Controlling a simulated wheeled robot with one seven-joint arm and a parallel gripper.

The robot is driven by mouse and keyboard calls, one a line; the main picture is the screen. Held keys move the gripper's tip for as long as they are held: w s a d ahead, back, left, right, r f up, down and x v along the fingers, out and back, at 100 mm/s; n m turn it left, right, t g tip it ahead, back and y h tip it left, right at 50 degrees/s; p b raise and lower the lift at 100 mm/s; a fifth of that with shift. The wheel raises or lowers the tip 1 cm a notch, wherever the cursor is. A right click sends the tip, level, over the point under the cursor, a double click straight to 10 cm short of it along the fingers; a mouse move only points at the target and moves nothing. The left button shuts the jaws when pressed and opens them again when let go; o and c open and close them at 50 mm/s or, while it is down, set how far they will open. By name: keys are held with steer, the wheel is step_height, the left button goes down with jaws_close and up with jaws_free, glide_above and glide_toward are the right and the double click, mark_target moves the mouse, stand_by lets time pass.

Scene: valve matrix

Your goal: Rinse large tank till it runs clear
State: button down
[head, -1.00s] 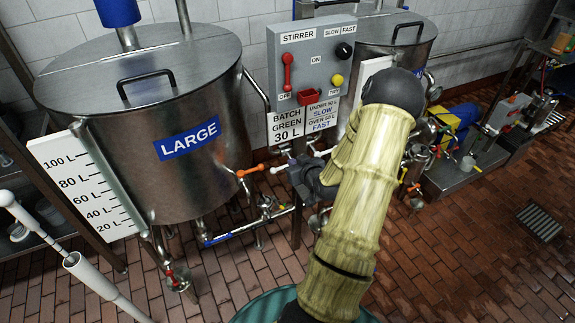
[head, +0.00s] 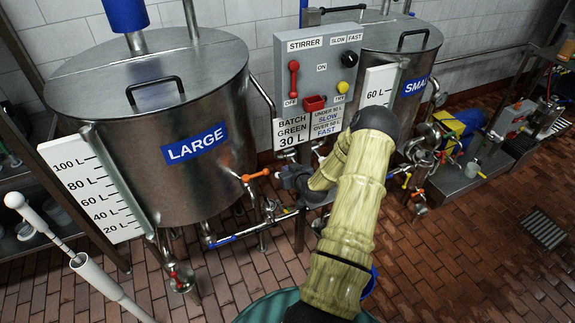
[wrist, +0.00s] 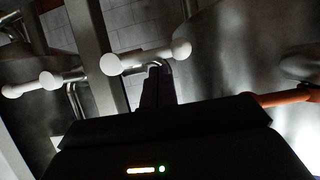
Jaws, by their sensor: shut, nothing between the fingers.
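The steel large tank (head: 140,130) stands at the left with a blue LARGE label and a litre scale (head: 97,190) beside it. An orange valve handle (head: 256,175) sticks out at its lower right; it also shows at the right of the wrist view (wrist: 285,97). My gripper (head: 284,178) is just right of that handle in the head view. In the wrist view my shut, empty fingers (wrist: 158,88) point at a pipe with a white-ended handle (wrist: 145,57); contact cannot be told. The stirrer panel (head: 345,85) carries a red lever (head: 293,78) at the tank's right.
The small tank (head: 410,75) stands behind my arm. A second white handle (wrist: 40,83) is at the wrist view's left. A blue and yellow pump (head: 458,130) is at right. Brick floor (head: 440,270) is open front right.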

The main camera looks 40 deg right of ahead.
steer(key=shift+a+f+n+h+b, duration=0.2)
steer(key=shift+f+n+h+b, duration=0.25)
steer(key=shift+b, duration=0.5)
stand_by(0.3)
steer(key=shift+f+n+h+b, duration=2.15)
steer(key=shift+n+b, duration=0.5)
steer(key=shift+b, duration=2.8)
steer(key=shift+f, duration=0.1)
steer(key=s+a+r+p, duration=0.1)
steer(key=s+a+r, duration=0.5)
steer(key=a, duration=0.1)
steer(key=shift+s+a, duration=0.3)
steer(key=shift+s, duration=0.05)
